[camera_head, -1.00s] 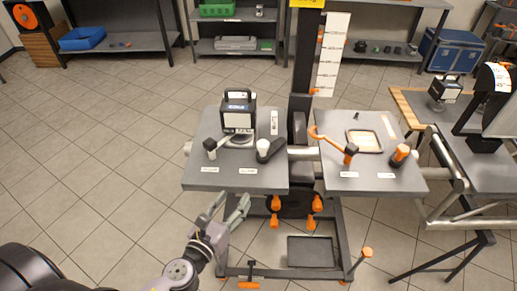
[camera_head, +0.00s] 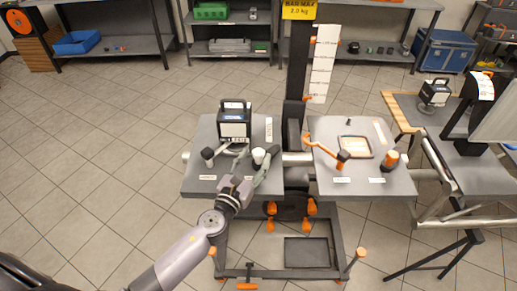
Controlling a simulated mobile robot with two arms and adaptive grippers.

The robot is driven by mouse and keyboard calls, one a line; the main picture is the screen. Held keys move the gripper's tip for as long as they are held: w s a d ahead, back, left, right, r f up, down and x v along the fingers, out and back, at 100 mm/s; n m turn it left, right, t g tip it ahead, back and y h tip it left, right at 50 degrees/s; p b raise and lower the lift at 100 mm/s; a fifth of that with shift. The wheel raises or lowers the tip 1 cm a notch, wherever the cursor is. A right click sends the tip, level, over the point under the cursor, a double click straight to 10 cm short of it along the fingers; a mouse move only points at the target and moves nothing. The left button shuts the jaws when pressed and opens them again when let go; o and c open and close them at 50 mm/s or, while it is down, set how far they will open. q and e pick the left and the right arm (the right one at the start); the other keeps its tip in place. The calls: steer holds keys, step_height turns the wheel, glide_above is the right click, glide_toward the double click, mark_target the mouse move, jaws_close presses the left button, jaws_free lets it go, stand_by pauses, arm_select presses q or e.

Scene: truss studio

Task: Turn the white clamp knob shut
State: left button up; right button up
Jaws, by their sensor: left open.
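The white clamp knob (camera_head: 258,156) stands on the left grey panel (camera_head: 200,133), right of the black lamp-like box (camera_head: 234,122). My left gripper (camera_head: 257,153) reaches over the panel's front edge from below. Its fingers are open, one on the left and one on the right of the white knob. Whether they touch it is too small to tell. The knob's lower part and dark base are partly hidden by the gripper. My right gripper is not in the view.
A black knob (camera_head: 208,153) stands left of the gripper on the same panel. The right panel (camera_head: 330,127) carries an orange lever (camera_head: 325,147), a black-and-orange knob (camera_head: 390,160) and a framed tray (camera_head: 355,147). A dark upright post (camera_head: 295,75) stands between the panels.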

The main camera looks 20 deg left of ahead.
arm_select(q)
steer(key=shift+w+d, duration=0.15)
steer(key=shift+w, duration=0.75)
steer(key=shift+w+d, duration=0.1)
steer(key=shift+w, duration=0.75)
steer(key=shift+c, duration=0.5)
jaws_close()
